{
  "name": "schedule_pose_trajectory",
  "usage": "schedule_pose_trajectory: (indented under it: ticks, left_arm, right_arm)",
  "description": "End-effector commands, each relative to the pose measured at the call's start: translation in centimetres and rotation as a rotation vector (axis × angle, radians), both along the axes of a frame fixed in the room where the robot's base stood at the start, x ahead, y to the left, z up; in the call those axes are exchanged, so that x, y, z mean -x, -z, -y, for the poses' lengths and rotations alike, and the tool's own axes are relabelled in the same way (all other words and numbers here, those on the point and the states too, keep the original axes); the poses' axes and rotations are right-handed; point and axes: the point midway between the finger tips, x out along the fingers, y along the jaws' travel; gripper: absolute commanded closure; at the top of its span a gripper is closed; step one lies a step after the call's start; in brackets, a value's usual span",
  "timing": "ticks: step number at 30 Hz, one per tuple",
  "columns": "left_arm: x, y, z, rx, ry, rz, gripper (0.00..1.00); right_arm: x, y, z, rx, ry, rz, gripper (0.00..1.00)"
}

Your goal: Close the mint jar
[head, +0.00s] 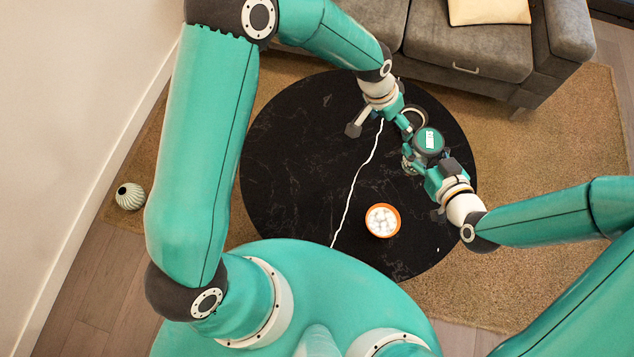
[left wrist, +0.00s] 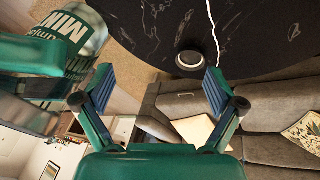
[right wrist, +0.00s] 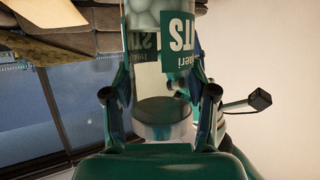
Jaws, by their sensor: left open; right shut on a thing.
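The mint jar (head: 428,142) is a clear glass jar with a green MINTS label, over the right part of the black table. My right gripper (right wrist: 163,95) is shut on it, with white mints visible through the glass. The label also fills the upper left of the left wrist view (left wrist: 68,30). A round dark-rimmed disc with a pale middle, which looks like the lid (head: 413,117), lies on the table; it also shows in the left wrist view (left wrist: 190,60). My left gripper (head: 406,125) is open and empty between disc and jar. The jar's mouth is not clear.
An orange bowl (head: 383,220) of white things stands near the table's front. A white cord (head: 355,185) runs across the black round table (head: 285,165). A grey sofa (head: 470,45) stands behind. A striped vase (head: 130,196) is on the floor at left. The table's left half is clear.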

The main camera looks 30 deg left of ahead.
Motion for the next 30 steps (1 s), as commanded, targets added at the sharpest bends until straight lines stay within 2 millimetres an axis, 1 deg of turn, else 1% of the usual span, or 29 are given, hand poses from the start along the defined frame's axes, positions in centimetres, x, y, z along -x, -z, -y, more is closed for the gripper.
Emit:
schedule_pose_trajectory:
  ticks: [1,2,3,5,6,8,9,12,15,18,20,30]
  left_arm:
    - [2.3,3.1,-1.2,0.016,-0.048,-0.051,0.06]
    - [3.6,4.7,-1.8,0.028,-0.079,-0.072,0.06]
    - [5.4,6.6,-2.6,0.041,-0.122,-0.101,0.06]
    - [8.2,9.0,-3.7,0.059,-0.186,-0.141,0.06]
    - [10.1,10.4,-4.3,0.069,-0.227,-0.166,0.06]
    - [12.9,12.0,-5.2,0.080,-0.290,-0.202,0.06]
    - [14.7,12.8,-5.8,0.086,-0.328,-0.222,0.06]
    - [18.4,14.1,-6.7,0.093,-0.408,-0.263,0.06]
    - [21.0,14.7,-7.4,0.095,-0.463,-0.291,0.06]
    - [22.4,14.9,-7.7,0.095,-0.496,-0.304,0.06]
    - [22.8,14.9,-7.8,0.095,-0.505,-0.307,0.06]
    - [22.9,14.9,-7.8,0.095,-0.508,-0.307,0.06]
  right_arm:
    - [-0.1,-0.1,0.0,-0.001,0.001,0.003,1.00]
    - [0.0,-0.1,0.0,-0.001,0.001,0.003,1.00]
    - [0.0,-0.1,0.0,-0.001,0.001,0.003,1.00]
    - [0.0,-0.1,0.0,-0.001,0.001,0.003,1.00]
    - [0.0,-0.1,0.0,-0.001,0.001,0.003,1.00]
    - [0.0,-0.1,0.0,-0.001,0.001,0.003,1.00]
    - [0.0,-0.1,0.0,-0.001,0.001,0.003,1.00]
    - [0.0,-0.1,0.0,-0.001,0.001,0.003,1.00]
    - [-0.1,-0.1,0.0,-0.001,0.001,0.003,1.00]
    - [-0.1,-0.1,0.0,-0.001,0.001,0.003,1.00]
    - [-0.1,-0.1,0.0,-0.001,0.001,0.003,1.00]
    - [-0.1,-0.2,0.1,-0.001,0.003,0.005,1.00]
